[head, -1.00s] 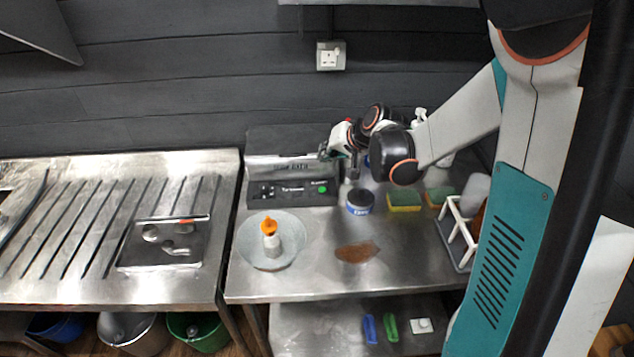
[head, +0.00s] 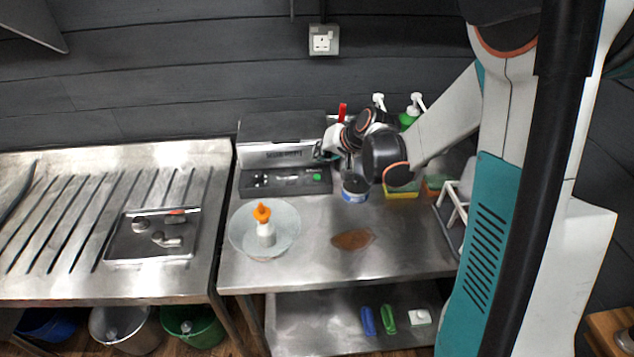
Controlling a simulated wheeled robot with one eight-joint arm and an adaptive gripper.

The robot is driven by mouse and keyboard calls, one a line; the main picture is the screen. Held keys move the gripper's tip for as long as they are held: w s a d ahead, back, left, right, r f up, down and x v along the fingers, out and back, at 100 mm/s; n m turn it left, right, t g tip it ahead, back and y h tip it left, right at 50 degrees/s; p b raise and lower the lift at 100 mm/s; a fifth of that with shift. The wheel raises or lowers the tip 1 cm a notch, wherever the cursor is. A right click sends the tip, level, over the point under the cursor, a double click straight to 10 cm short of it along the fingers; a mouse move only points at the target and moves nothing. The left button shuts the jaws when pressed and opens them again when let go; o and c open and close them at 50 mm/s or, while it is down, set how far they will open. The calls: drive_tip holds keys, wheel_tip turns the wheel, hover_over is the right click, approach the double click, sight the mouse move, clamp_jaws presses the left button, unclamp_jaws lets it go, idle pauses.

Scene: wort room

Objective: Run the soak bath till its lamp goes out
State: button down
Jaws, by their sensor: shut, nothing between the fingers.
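The soak bath (head: 284,155) is a dark, box-shaped unit with a steel-coloured band, at the back left of the steel table. Its low front panel (head: 284,184) carries small controls at the left and a green spot (head: 317,177) near the right end. The spot shows green, but I cannot tell for sure whether it is a lit lamp or a button. My gripper (head: 321,154) is shut and empty, just above the right end of the panel. I cannot tell whether it touches the bath. My wrist hides part of the area to its right.
A round blue-labelled tub (head: 355,188) stands close under my wrist. A brown patch (head: 353,239), a yellow-green sponge (head: 402,190) and a white rack (head: 452,210) are on the table (head: 310,270). The front middle is mostly clear.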

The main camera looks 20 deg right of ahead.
sight(320, 175)
drive_tip(key=shift+f+b, duration=1.15)
drive_tip(key=shift+f, duration=0.65)
drive_tip(key=shift+f, duration=0.2)
drive_tip(key=shift+f+b, duration=0.25)
drive_tip(key=shift+b, duration=0.15)
drive_tip(key=shift+f+b, duration=0.35)
idle(0.3)
idle(0.4)
drive_tip(key=shift+r+p, duration=0.55)
drive_tip(key=shift+r, duration=0.25)
drive_tip(key=shift+r, duration=0.1)
drive_tip(key=shift+r+p, duration=1.75)
drive_tip(key=shift+r, duration=0.7)
